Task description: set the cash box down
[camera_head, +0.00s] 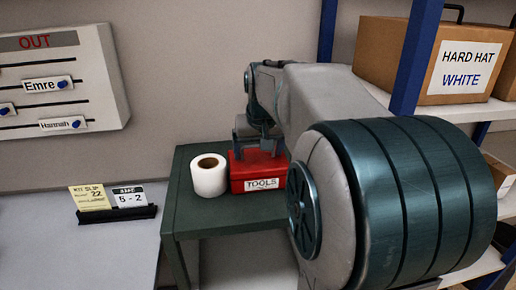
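A red box (257,170) with a white label reading "TOOLS" is on the green side table. No label reading cash box shows in this view. My gripper (260,143) is at the top of the red box, pointing down. Its fingers overlap the box's top in the picture. I cannot tell whether they are shut on a handle or open around it. My own arm hides the right side of the table and part of what lies behind it. The box looks upright and level; whether its base touches the table is hard to tell.
A white paper roll (209,181) stands close to the left of the red box. The green table (203,219) has a bare front strip. Slips in a black holder (117,214) sit on the white desk (90,255). Shelves with a "HARD HAT WHITE" case (395,60) are right.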

